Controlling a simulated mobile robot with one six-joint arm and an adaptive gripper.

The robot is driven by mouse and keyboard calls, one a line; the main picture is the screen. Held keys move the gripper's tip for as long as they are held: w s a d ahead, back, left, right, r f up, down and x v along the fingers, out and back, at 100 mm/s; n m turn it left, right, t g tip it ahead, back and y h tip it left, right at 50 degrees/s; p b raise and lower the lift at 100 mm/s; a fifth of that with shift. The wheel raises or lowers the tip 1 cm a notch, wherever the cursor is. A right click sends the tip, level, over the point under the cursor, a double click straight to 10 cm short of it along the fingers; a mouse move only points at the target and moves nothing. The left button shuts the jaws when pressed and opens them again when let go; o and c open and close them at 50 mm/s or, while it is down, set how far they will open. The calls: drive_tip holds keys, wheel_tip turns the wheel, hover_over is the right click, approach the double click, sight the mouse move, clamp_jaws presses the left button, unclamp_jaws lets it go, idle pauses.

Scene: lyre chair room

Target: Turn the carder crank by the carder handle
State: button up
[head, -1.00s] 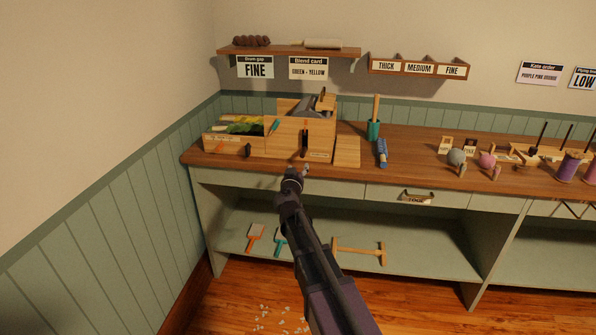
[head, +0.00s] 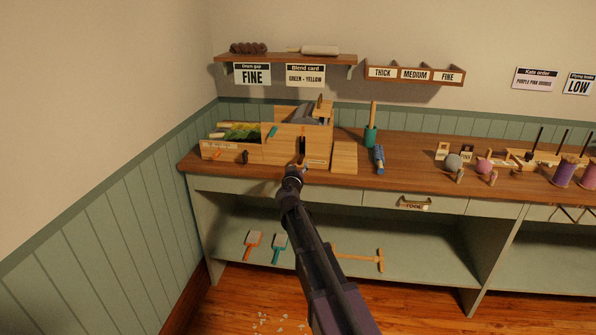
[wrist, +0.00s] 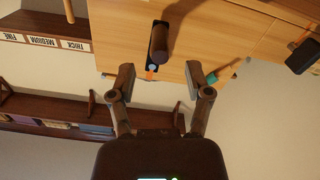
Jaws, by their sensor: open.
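The wooden drum carder (head: 285,148) stands on the bench at the left in the head view. On its front is a dark crank (head: 303,147), partly hidden by my gripper (head: 299,168). In the wrist view the dark carder handle (wrist: 158,42) sticks out from the wooden panel towards the camera. My gripper (wrist: 159,76) is open, with a finger to each side of the handle's line. The handle lies ahead of the fingertips, roughly centred, and no contact shows.
A teal lever (head: 272,131) is on the carder's front, and a dark knob (head: 245,157) is at its left. The bench edge runs under my arm.

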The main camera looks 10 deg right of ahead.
sight(301, 155)
drive_tip(key=shift+x, duration=3.55)
drive_tip(key=shift+w, duration=0.1)
drive_tip(key=shift+c, duration=0.3)
clamp_jaws()
